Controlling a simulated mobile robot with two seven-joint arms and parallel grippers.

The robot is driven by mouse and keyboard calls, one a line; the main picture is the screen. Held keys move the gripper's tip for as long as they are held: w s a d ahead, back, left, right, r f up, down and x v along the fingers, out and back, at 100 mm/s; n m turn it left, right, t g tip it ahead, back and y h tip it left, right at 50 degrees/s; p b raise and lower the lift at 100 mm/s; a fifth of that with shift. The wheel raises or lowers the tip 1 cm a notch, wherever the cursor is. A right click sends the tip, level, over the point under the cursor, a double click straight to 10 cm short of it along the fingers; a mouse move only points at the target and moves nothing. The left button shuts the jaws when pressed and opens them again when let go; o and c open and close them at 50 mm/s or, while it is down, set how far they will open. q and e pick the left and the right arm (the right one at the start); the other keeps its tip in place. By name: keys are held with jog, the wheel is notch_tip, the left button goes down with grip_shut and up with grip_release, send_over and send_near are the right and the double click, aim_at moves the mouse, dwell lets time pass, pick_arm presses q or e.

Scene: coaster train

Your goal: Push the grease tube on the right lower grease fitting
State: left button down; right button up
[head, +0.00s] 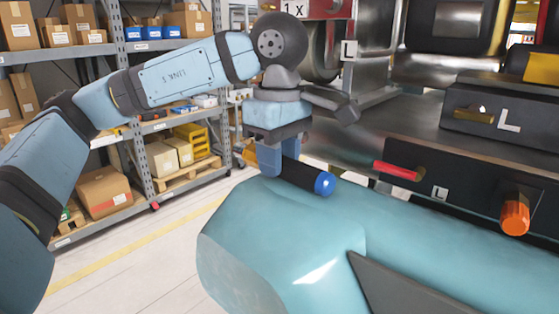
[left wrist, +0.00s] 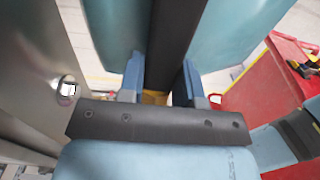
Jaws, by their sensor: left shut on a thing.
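My left gripper (head: 270,160) is shut on the grease tube (head: 308,178), a black cylinder with a blue end, held in the air pointing right and slightly down. In the left wrist view, the dark tube (left wrist: 175,40) runs between the fingers of the left gripper (left wrist: 160,88). The machine on the right carries a red rod-like part (head: 396,170) and an orange knob (head: 515,216) on its lower dark panel. The tube's blue end is apart from both. I cannot tell which part is the right lower grease fitting. My right gripper is out of view.
A dark box marked L (head: 508,122) with a brass-coloured part juts from the machine above the lower panel. Metal shelves (head: 120,47) with cartons stand at the back left. The light floor (head: 110,255) is clear at lower left. The left wrist view shows a red structure (left wrist: 265,85).

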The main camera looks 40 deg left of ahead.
pick_arm(q)
notch_tip(320, 180, up, 8)
jog(key=shift+r, duration=0.1)
notch_tip(320, 180, up, 12)
jog(key=p, duration=0.2)
dwell(1.5)
